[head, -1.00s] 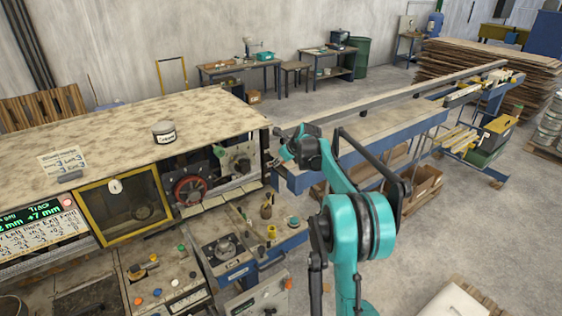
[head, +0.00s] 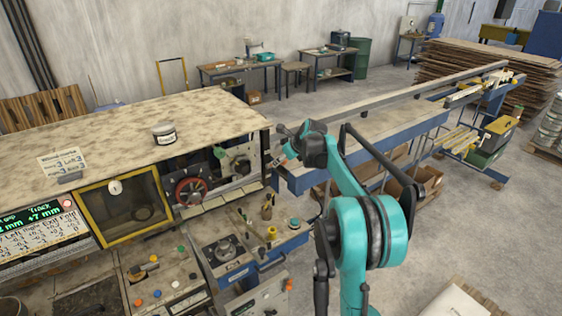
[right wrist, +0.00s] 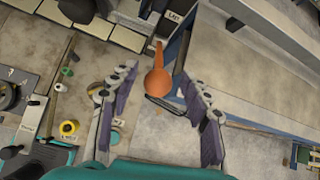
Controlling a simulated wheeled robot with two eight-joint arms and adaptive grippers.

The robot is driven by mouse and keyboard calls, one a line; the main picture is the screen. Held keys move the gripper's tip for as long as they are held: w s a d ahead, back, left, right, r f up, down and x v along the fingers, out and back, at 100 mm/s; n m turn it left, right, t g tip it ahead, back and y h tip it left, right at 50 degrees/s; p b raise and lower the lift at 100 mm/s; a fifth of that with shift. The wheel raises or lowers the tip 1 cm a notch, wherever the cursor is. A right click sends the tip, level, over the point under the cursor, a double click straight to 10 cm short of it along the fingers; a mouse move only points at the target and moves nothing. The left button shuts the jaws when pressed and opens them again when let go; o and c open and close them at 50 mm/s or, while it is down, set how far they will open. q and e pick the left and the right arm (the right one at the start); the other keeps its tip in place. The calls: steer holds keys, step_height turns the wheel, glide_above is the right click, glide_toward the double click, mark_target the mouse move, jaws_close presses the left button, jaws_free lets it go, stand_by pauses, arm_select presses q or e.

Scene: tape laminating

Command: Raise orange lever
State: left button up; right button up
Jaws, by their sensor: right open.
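The orange lever (right wrist: 157,82), with a rounded knob and a thin stem, shows in the right wrist view near the top middle. My right gripper (right wrist: 158,76) is open, with one dark-padded finger on each side of the lever in that view. Neither finger visibly touches it, and the depth between knob and fingertips is hard to judge. In the head view my right gripper (head: 279,158) is small, at the right end of the machine, where the lever cannot be clearly made out. My left gripper is in neither view.
The machine's speckled top (head: 110,135) and a red handwheel (head: 190,190) lie left of my right arm. A blue-framed conveyor table (head: 375,130) extends to the right. A yellow roll (right wrist: 69,127) lies on the bench left of the gripper.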

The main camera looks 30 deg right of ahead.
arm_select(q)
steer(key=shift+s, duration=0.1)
arm_select(e)
steer(key=v, duration=0.9)
steer(key=s+a+f+n+g+b, duration=0.1)
steer(key=s+a+f+n+b, duration=0.65)
steer(key=a+n, duration=0.2)
steer(key=s+a+f+n+b, duration=0.6)
steer(key=s+a+f+n, duration=0.2)
steer(key=s+a, duration=0.15)
arm_select(q)
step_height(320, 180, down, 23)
steer(key=b, duration=0.9)
arm_select(e)
steer(key=s+a+f+n, duration=0.4)
steer(key=s+f+n, duration=0.4)
steer(key=f, duration=0.2)
steer(key=s+a+f+n, duration=0.4)
steer(key=s+f+n, duration=0.3)
steer(key=f, duration=0.4)
steer(key=shift+s+a+n, duration=0.2)
steer(key=shift+s+n, duration=0.15)
steer(key=shift+s, duration=0.25)
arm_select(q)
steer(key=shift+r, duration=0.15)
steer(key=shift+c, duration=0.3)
arm_select(e)
steer(key=shift+r, duration=0.15)
steer(key=shift+c, duration=0.4)
